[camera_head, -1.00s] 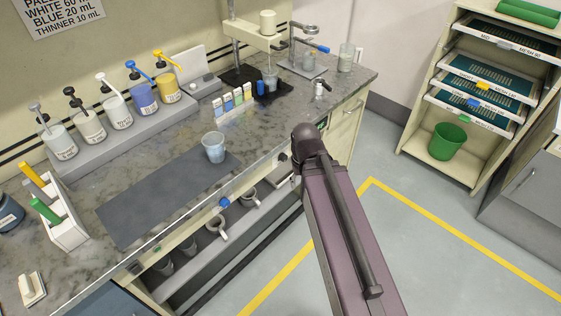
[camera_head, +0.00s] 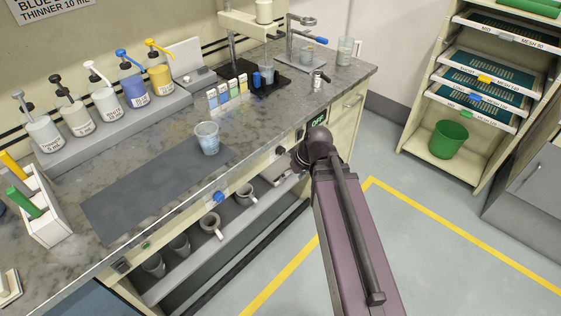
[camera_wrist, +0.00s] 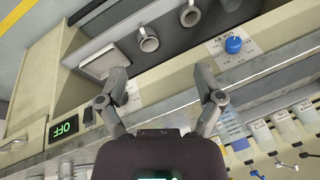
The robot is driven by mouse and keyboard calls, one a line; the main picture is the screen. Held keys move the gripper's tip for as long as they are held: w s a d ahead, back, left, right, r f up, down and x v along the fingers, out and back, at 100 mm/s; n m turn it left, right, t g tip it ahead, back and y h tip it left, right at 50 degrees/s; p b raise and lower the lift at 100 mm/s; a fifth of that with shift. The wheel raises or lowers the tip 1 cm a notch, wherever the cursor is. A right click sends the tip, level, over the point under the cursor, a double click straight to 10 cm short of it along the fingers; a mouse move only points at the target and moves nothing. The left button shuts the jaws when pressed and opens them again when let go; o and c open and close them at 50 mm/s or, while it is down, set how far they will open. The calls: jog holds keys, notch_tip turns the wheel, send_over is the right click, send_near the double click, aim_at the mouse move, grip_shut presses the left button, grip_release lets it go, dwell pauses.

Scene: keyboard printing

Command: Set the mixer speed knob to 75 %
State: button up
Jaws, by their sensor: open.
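My gripper (camera_wrist: 160,71) is open and empty in the wrist view, its two fingers spread in front of the bench's front panel. A white dial plate (camera_wrist: 132,92) shows beside and behind the left finger, which hides part of it; any knob there is not clear. The blue knob also shows on the bench front in the head view (camera_head: 218,197). In that view my arm hides most of the gripper, near the bench's front edge.
A lit display (camera_wrist: 64,128) reads OFF on the front panel; it also shows in the head view (camera_head: 317,122). Mugs (camera_head: 210,224) sit on the shelf below.

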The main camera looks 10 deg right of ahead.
jog(key=w+f+n+t+y+b, duration=0.2)
jog(key=w+f+y+b, duration=0.1)
jog(key=w+f+b, duration=0.4)
jog(key=n+t+y+b, duration=0.35)
jog(key=t+b, duration=0.75)
jog(key=b, duration=1.1)
send_near(283, 152)
jog(key=d+v, duration=0.1)
jog(key=v, duration=0.2)
jog(key=shift+a+f, duration=0.1)
jog(key=shift+f, duration=0.1)
jog(key=shift+a, duration=0.1)
jog(key=shift+x, duration=6.85)
jog(key=shift+s+a, duration=0.1)
